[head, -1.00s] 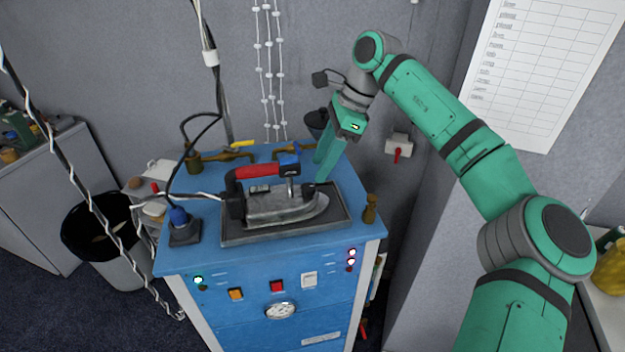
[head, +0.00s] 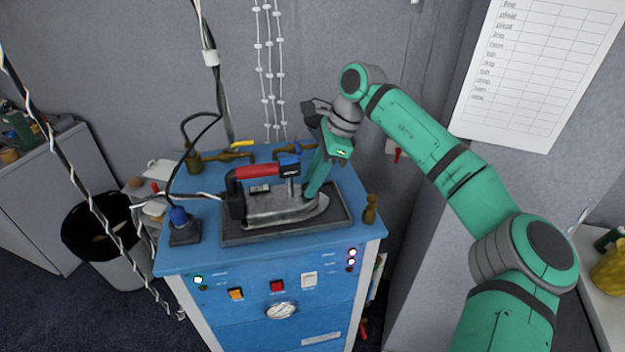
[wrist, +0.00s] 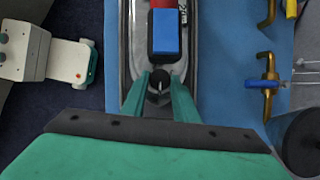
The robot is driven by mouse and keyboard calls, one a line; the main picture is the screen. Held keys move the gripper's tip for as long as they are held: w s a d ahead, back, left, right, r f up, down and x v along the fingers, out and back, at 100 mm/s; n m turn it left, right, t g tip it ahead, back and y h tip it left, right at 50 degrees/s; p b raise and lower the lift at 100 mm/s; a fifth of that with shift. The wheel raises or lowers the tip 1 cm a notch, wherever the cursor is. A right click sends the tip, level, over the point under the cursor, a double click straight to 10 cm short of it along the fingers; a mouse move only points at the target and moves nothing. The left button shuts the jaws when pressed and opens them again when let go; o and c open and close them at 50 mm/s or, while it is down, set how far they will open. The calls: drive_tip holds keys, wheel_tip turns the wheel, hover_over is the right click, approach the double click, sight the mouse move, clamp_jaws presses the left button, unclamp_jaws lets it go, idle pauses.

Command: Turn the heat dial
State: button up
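The iron (head: 270,208) has a grey metal body, a red handle (head: 258,172) and a blue front piece (head: 289,161). It lies flat on a dark tray on the blue cabinet. A small dark dial (wrist: 158,84) with a light pointer mark sits on the iron near the blue piece in the wrist view. My gripper (wrist: 160,78) points down at the iron, with one green finger on each side of the dial and a gap between them. Contact with the dial is not clear. In the head view my gripper (head: 308,194) hides the dial.
A brass piece (head: 370,209) stands at the right edge. A cable runs from the iron.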

drive_tip(key=shift+m, duration=0.3)
drive_tip(key=m, duration=0.1)
drive_tip(key=m+t, duration=0.2)
drive_tip(key=m, duration=0.1)
drive_tip(key=shift+s, duration=0.25)
drive_tip(key=shift+s+a+m+t+h, duration=0.1)
drive_tip(key=shift+m+t+h, duration=0.2)
drive_tip(key=shift+m, duration=0.75)
drive_tip(key=shift+m+t+h, duration=0.2)
drive_tip(key=shift+m+t, duration=0.2)
drive_tip(key=shift+m, duration=0.65)
drive_tip(key=o, duration=1.1)
drive_tip(key=shift+c, duration=0.2)
drive_tip(key=shift+r, duration=0.1)
drive_tip(key=v, duration=1)
drive_tip(key=shift+s+r, duration=0.2)
drive_tip(key=shift+r, duration=0.15)
